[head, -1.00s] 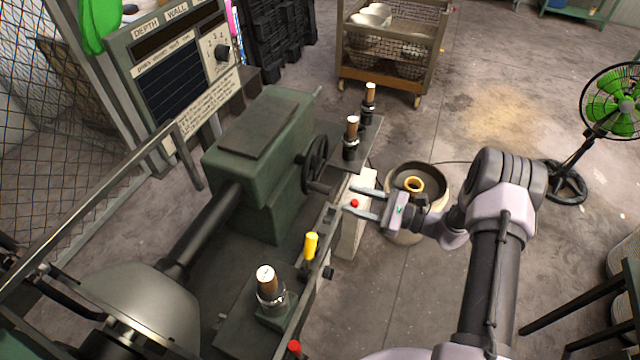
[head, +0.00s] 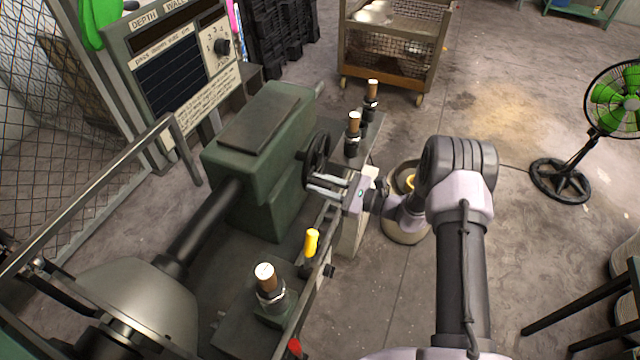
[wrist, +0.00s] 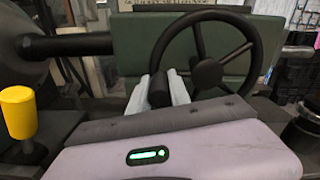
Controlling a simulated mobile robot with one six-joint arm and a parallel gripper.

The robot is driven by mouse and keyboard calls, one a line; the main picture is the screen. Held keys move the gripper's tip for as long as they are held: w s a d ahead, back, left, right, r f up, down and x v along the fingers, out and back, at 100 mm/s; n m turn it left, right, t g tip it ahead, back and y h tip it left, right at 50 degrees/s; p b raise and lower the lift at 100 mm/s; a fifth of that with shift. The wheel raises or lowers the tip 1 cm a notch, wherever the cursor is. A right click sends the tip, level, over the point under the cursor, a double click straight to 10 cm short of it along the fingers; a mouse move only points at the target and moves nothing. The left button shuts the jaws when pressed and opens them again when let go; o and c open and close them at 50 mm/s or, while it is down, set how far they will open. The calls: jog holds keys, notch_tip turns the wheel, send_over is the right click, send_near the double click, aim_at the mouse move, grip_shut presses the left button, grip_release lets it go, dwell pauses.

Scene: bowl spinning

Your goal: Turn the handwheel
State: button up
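The black handwheel (head: 317,156) stands on the right end of the green machine housing (head: 265,150). In the wrist view the handwheel (wrist: 206,74) shows its rim, spokes and hub, with a short black crank handle (wrist: 158,91) at its lower left. My gripper (head: 326,185) is at the lower part of the wheel. In the wrist view its two pale fingers (wrist: 158,95) lie one on each side of the handle and appear shut on it. The fingers' lower parts are hidden behind my gripper's body in that view.
A yellow-handled lever (head: 312,242) stands in front of the housing and also shows in the wrist view (wrist: 18,112). Tool posts (head: 353,132) stand behind the wheel. A round bin (head: 405,228) stands on the floor beside my arm.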

grip_shut()
dwell(1.0)
jog(key=shift+r, duration=0.1)
